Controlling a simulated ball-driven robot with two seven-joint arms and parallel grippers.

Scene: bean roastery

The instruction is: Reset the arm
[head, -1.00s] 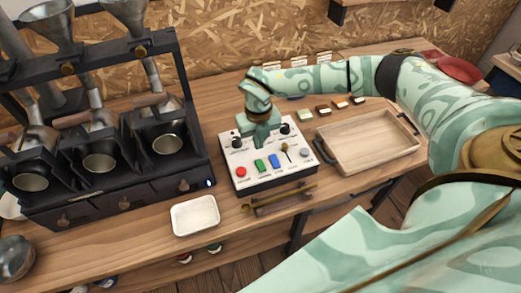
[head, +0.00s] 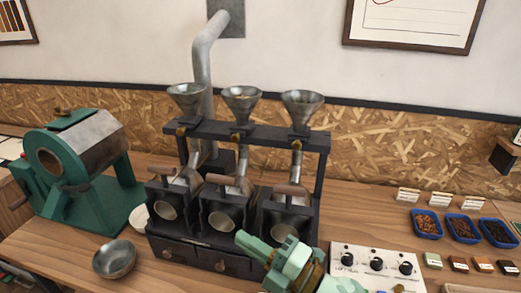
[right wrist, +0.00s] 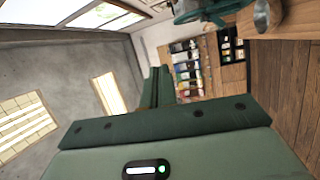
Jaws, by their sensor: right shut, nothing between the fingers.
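My right arm (head: 308,275) comes in at the bottom of the head view, mint green with a brass-coloured band. My right gripper (head: 250,243) is in front of the right-hand part of the dark three-bay roaster, raised and apart from the control box. In the right wrist view, my gripper's two dark green fingers (right wrist: 157,88) lie together with nothing between them. My left gripper is in neither current view.
The dark roaster (head: 250,132) with funnels stands mid-bench. A green drum machine (head: 98,195) and a metal bowl (head: 114,261) are to its left. The white control box (head: 352,258), blue bean trays (head: 463,228) and small coloured blocks (head: 458,264) are to the right.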

